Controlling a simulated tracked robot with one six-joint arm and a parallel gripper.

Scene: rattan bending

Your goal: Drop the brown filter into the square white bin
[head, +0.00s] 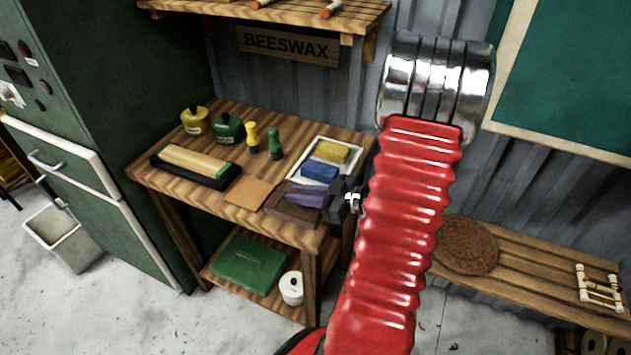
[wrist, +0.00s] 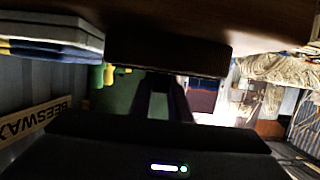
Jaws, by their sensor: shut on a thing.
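The brown filter is a dark brown flat block (head: 293,212) at the front right of the wooden workbench. My gripper (head: 312,196) is shut on it, with its dark fingers over the block. In the wrist view, which is upside down, the filter (wrist: 165,50) shows as a dark slab at the fingertips (wrist: 165,82), close to the bench top. I cannot tell whether it touches the bench. The square white bin (head: 45,222) stands on the floor at the far left, beside the green cabinet, and looks empty from here.
On the workbench (head: 160,180) are a sharpening stone in a black tray (head: 195,170), yellow and green tins (head: 228,127), small bottles (head: 252,138), a tan sheet (head: 250,193) and a white tray (head: 352,155) with yellow and blue blocks. The green cabinet (head: 100,110) stands between bench and bin.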

